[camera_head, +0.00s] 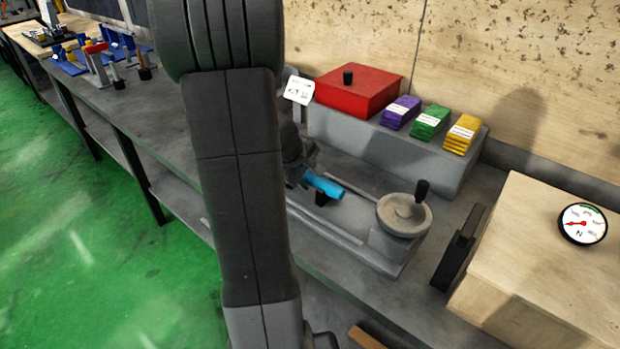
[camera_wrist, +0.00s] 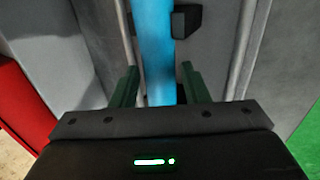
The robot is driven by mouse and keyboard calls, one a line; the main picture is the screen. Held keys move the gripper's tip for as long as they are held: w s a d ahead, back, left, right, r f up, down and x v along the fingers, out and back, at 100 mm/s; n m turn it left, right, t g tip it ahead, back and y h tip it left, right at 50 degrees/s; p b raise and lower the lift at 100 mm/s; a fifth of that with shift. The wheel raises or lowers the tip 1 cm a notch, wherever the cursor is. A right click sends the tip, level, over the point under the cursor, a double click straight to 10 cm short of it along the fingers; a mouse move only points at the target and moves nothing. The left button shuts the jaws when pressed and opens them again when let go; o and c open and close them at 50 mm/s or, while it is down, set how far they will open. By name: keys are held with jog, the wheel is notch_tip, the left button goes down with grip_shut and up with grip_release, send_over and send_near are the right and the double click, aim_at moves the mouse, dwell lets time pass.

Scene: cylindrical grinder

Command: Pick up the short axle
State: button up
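The short axle is a bright blue cylinder (camera_head: 324,185) on the grey grinder bed. Only its right end shows in the camera_head view; my arm and gripper hide the rest. In the camera_wrist view the axle (camera_wrist: 152,40) runs up the picture from between my fingers. My gripper (camera_wrist: 159,68) is open, with one green finger on each side of the axle. A gap shows at the right finger; the left finger is very near the axle's edge. My gripper's dark body (camera_head: 296,160) is partly hidden behind my arm in the camera_head view.
A black support (camera_wrist: 187,22) stands by the axle. A handwheel (camera_head: 404,215) is to the right. Behind are a red box (camera_head: 358,92) and purple (camera_head: 401,112), green (camera_head: 430,122) and yellow (camera_head: 460,134) stacks on a grey ledge. A wooden box with a dial (camera_head: 582,224) stands far right.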

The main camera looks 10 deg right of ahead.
grip_shut()
